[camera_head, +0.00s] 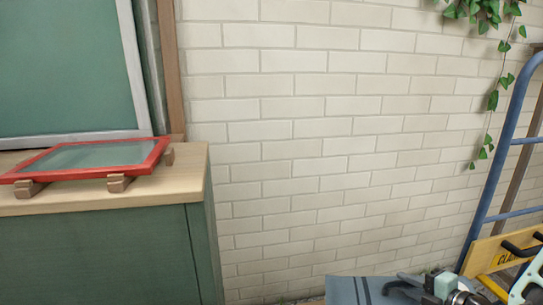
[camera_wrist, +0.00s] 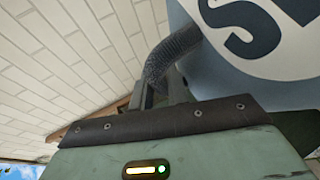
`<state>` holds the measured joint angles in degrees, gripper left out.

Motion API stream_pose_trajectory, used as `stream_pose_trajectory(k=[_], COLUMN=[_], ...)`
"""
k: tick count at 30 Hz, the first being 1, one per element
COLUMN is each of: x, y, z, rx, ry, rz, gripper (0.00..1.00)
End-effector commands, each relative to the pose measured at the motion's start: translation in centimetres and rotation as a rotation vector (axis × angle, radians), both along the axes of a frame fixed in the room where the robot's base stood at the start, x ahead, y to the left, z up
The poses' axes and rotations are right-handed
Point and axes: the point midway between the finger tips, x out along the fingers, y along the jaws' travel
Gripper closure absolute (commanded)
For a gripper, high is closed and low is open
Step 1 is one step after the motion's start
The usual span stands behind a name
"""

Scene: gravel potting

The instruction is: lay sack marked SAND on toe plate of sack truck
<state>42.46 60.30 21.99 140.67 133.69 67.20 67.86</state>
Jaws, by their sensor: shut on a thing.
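A blue-grey sack (camera_wrist: 270,62) fills the upper right of the wrist view. It bears a white patch with a large dark "S"; the rest of the marking is cut off. A dark woven strap (camera_wrist: 172,55) curves from it to my gripper (camera_wrist: 172,88), which is shut on it. The fingertips are mostly hidden. A blue-grey surface with dark stripes (camera_head: 365,290) at the bottom of the head view may be this sack; I cannot tell. A blue tubular frame with rungs (camera_head: 490,170), likely the sack truck, stands at the right. Its toe plate is not in view.
A green cabinet (camera_head: 110,250) with a wooden top stands at the left, bearing a red-framed pane (camera_head: 95,155) on wooden blocks. A yellow sign (camera_head: 487,255) is at lower right by my arm. Ivy (camera_head: 490,100) hangs on the pale brick wall behind.

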Motion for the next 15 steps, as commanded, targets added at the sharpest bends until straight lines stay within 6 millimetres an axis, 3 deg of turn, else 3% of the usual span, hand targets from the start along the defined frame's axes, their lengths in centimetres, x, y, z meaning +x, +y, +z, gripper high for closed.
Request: stream_pose_trajectory(k=[1,15], x=[0.1,0.1], y=[0.1,0.1], z=[1.6,6.5], rx=[0.002,0.003], ry=[-0.01,-0.009], rz=[0.001,0.002], gripper=[1.0,1.0])
